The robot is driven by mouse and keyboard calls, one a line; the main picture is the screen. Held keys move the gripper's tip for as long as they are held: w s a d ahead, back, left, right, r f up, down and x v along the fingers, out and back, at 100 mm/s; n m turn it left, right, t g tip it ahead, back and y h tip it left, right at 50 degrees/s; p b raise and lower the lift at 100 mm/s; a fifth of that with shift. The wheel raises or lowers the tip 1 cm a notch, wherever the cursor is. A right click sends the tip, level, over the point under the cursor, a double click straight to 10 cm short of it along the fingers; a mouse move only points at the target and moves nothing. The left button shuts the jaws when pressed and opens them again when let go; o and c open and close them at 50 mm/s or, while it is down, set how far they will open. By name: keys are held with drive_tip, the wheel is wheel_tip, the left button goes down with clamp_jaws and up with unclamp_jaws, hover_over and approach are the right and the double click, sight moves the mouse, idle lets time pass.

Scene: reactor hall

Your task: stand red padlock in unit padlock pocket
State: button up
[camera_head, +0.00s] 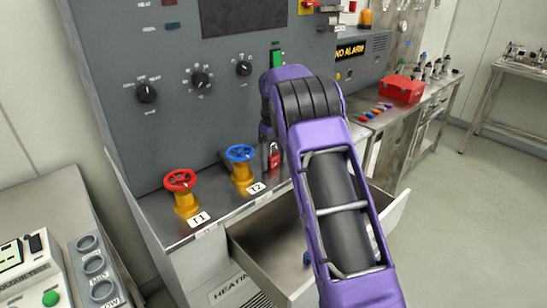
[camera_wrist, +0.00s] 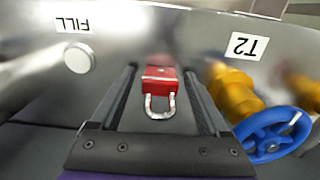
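The red padlock (camera_wrist: 160,85) has a red body and a silver shackle that points toward the wrist camera. In the head view the padlock (camera_head: 273,155) is upright, shackle up, at the ledge right of the blue T2 valve. My gripper (camera_wrist: 159,76) is open around it, one finger on each side, with a narrow gap showing at both sides. In the head view my arm hides most of the gripper (camera_head: 267,133). I cannot make out the padlock pocket; whether the padlock's lower end rests in anything is blurred.
The blue valve (camera_wrist: 270,132) on its yellow stem stands close beside my gripper. A red valve (camera_head: 180,182) is farther left. A FILL button (camera_wrist: 78,58) is on the other side. An open drawer (camera_head: 250,250) juts out below the ledge. A red box (camera_head: 402,88) stands on the right bench.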

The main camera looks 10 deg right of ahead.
wheel_tip(320, 180, up, 12)
drive_tip(key=shift+r+p, duration=0.15)
drive_tip(key=shift+p, duration=0.8)
